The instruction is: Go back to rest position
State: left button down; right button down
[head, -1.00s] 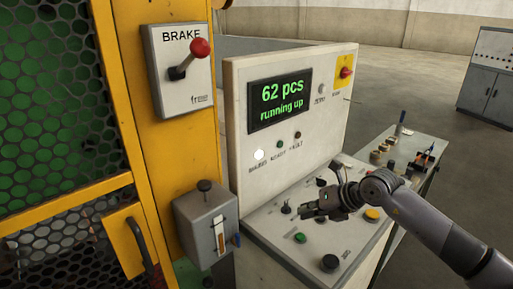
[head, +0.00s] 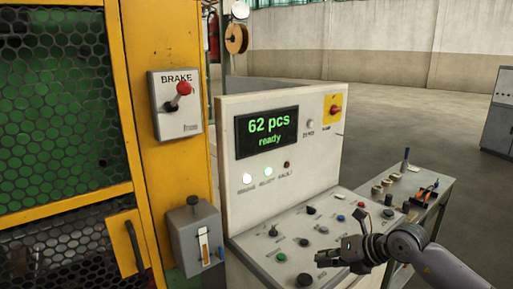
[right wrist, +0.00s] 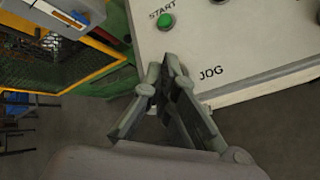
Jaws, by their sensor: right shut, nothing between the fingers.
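My right gripper (head: 322,258) is shut and empty, over the lower right part of the control panel (head: 262,247) in the head view. In the right wrist view its fingers (right wrist: 172,62) meet at the panel's edge, with the green START button (right wrist: 166,21) and the JOG lettering close by. The display (head: 266,132) reads "62 pcs ready". Two indicator lamps below it, the left one (head: 247,178) and the middle one (head: 268,172), are lit white. My left gripper is not in view.
A brake box with a red-knobbed lever (head: 184,88) is on the yellow post (head: 150,30). A grey box (head: 193,240) sits lower on it. A side table (head: 437,190) with small items stands right of the panel. Open floor lies behind.

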jog(key=a+r+y, duration=0.1)
jog(key=a+y, duration=0.2)
jog(key=a, duration=0.4)
jog(key=s+a+r+m+t+y, duration=0.4)
jog(key=s+r+m+t, duration=0.1)
jog(key=r+m+t, duration=0.55)
jog(key=s+d+f+m+g+h, duration=0.1)
jog(key=s+d+f+m+h, duration=0.3)
jog(key=d+f+m+h, duration=0.5)
jog(key=s+d+f+m+g+h, duration=0.25)
jog(key=d+f+m+h, duration=0.45)
jog(key=m, duration=0.5)
jog(key=s+a+f+m+g+y, duration=0.1)
jog(key=s+f+g, duration=0.5)
jog(key=s, duration=0.6)
jog(key=s+a+f+m+g+y, duration=0.1)
jog(key=s+f+g, duration=0.3)
jog(key=s+f, duration=0.65)
jog(key=s+f+g, duration=0.1)
jog(key=s+f, duration=0.2)
jog(key=f, duration=2.3)
jog(key=s+d+f+g, duration=0.1)
jog(key=s+d+f, duration=0.1)
jog(key=s+f, duration=1.2)
jog(key=shift+s+d+f+g, duration=0.25)
jog(key=shift+s+d+g, duration=0.1)
jog(key=shift+s, duration=0.8)
